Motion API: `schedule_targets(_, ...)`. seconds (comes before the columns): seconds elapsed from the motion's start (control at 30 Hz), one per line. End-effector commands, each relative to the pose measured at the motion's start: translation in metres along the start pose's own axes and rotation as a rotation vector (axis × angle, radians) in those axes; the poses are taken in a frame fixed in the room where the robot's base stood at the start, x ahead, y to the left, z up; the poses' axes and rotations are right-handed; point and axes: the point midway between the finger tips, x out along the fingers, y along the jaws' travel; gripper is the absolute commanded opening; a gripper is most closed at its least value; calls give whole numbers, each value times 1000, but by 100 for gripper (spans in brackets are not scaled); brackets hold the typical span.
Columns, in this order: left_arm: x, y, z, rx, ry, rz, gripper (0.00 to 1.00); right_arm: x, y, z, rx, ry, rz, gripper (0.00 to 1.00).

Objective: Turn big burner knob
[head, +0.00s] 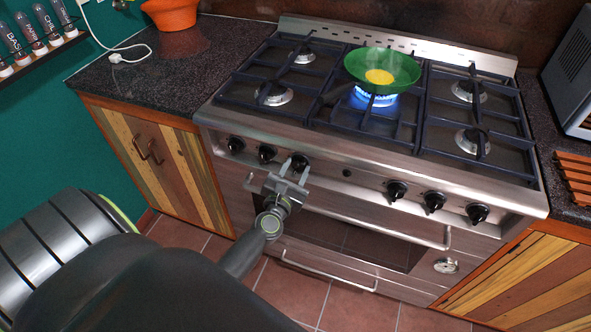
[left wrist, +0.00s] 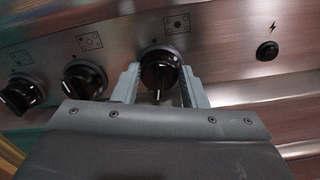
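The stove (head: 350,168) has a row of black knobs on its steel front. The big burner knob (head: 299,161) is the third from the left; in the left wrist view this knob (left wrist: 160,70) sits under a square burner symbol, its white mark pointing down. My left gripper (head: 291,170) is at this knob. In the left wrist view its fingers (left wrist: 160,84) are spread on both sides of the knob, with very small gaps; I cannot tell whether they touch it. The blue flame (head: 374,97) of the middle burner is lit under a green pan (head: 395,62). My right gripper is not in view.
Two more knobs (head: 266,153) are close to the left, and several (head: 434,202) lie to the right. A black ignition button (left wrist: 267,51) is right of the gripper. The oven door handle (head: 385,230) juts out below. Dark counters (head: 150,75) flank the stove.

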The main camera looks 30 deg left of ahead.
Motion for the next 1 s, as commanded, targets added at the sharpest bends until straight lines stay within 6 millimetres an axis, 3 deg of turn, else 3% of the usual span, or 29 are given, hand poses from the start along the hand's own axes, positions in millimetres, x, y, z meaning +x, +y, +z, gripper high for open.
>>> schedule_targets(0.03, 0, 0, 0, 0, 0, 0, 28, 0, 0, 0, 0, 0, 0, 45)
schedule_targets(0.13, 0, 0, 0, 0, 0, 0, 16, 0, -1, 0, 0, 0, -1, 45)
schedule_targets(0.57, 0, -1, 0, 100, 1, 0, 16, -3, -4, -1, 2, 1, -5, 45)
schedule_targets(1.0, 0, -3, 0, 479, 2, -2, 16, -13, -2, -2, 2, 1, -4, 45)
